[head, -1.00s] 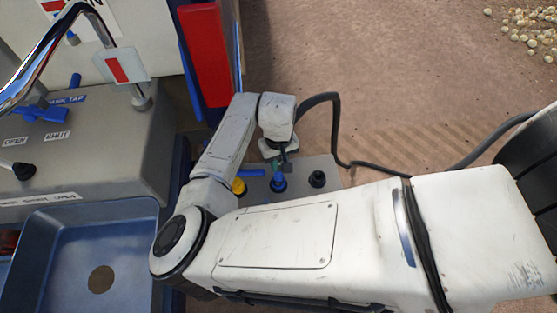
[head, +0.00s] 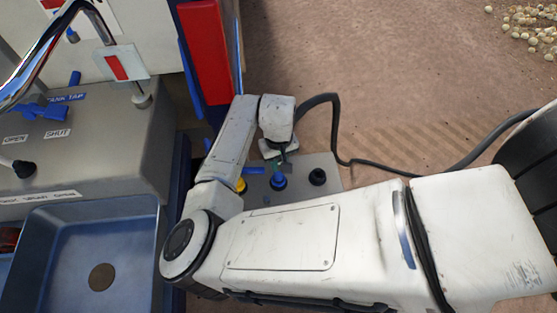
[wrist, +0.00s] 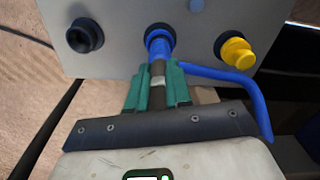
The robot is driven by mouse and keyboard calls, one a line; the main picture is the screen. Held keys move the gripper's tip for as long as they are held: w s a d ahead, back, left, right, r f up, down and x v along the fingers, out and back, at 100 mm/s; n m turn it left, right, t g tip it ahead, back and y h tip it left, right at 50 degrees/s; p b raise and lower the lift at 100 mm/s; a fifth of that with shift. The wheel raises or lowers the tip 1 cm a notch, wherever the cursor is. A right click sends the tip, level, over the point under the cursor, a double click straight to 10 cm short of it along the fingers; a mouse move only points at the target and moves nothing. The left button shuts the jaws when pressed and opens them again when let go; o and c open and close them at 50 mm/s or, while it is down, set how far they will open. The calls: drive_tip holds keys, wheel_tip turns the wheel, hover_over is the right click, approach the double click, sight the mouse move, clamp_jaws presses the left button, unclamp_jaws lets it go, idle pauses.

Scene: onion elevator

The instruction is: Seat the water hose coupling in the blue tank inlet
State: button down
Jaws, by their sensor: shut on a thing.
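My gripper (wrist: 157,90) has teal fingers shut on the water hose coupling (wrist: 157,70), a dark piece with a pale band. The coupling points at the blue tank inlet (wrist: 159,36), a blue ringed socket on the grey panel. Its tip meets or overlaps the inlet's lower edge in the wrist view; I cannot tell how deep it is. A blue hose (wrist: 225,76) curves right from beside the fingers. In the head view, my gripper (head: 279,163) is just above the blue inlet (head: 278,182), and the coupling is mostly hidden.
The grey panel (head: 318,163) also carries a black socket (head: 317,177) on the right and a yellow one (head: 241,185) on the left. A blue sink (head: 85,215) and a red board (head: 204,55) stand left of my arm.

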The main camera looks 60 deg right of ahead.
drive_tip(key=c, duration=1)
unclamp_jaws()
drive_tip(key=shift+o, duration=0.2)
wheel_tip(320, 180, up, 11)
drive_tip(key=shift+f, duration=0.1)
drive_tip(key=shift+d, duration=0.1)
